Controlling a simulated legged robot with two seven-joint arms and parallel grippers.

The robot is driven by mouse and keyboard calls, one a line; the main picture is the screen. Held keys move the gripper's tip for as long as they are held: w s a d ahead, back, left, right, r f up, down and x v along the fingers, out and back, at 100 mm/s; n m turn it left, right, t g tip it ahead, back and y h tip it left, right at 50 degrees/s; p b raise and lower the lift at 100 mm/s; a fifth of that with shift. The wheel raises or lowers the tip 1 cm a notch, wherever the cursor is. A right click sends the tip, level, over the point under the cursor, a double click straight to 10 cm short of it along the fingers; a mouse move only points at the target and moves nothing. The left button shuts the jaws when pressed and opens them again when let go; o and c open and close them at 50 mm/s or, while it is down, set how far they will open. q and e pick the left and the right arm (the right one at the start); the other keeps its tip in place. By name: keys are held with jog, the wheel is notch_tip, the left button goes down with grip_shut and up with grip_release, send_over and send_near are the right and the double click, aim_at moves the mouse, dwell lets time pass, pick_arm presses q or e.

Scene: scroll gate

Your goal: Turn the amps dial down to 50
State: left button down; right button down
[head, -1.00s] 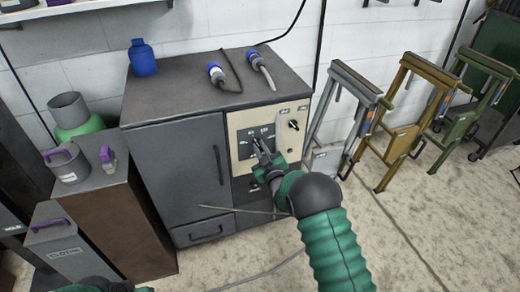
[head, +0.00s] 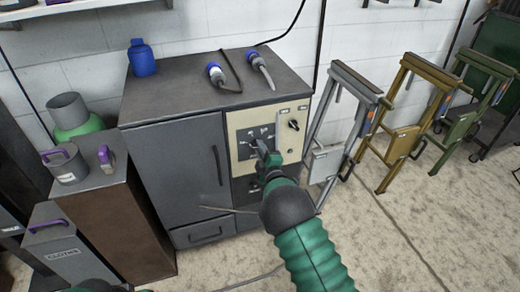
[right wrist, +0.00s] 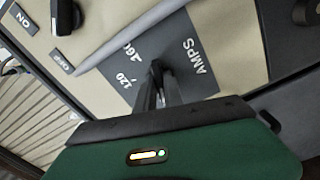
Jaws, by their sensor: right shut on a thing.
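The amps dial's dark grey plate (head: 242,142) is on the beige control panel (head: 289,152) at the upper right of the grey cabinet. In the right wrist view the plate (right wrist: 205,82) shows "AMPS", "120" and "160". My right gripper (head: 261,147) reaches the middle of the plate from the front and is shut on the dial's knob. In the right wrist view its dark fingers (right wrist: 155,78) meet at the plate. The knob and its pointer are mostly hidden by the fingers, so I cannot read the setting. Only a bit of my left arm shows at the bottom left.
A black on/off switch (head: 294,125) sits right of the dial; it also shows in the right wrist view (right wrist: 66,15). Folding metal frames (head: 335,125) stand to the right.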

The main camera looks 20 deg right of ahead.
jog(key=shift+a+f+n, duration=0.2)
jog(key=shift+n, duration=0.2)
jog(key=c, duration=1.5)
grip_release()
jog(key=shift+r, duration=0.1)
jog(key=shift+o, duration=0.2)
jog(key=shift+s, duration=0.1)
jog(key=s+p, duration=0.4)
jog(key=s, duration=1.2)
jog(key=shift+s+d, duration=0.3)
jog(key=shift+s, duration=0.05)
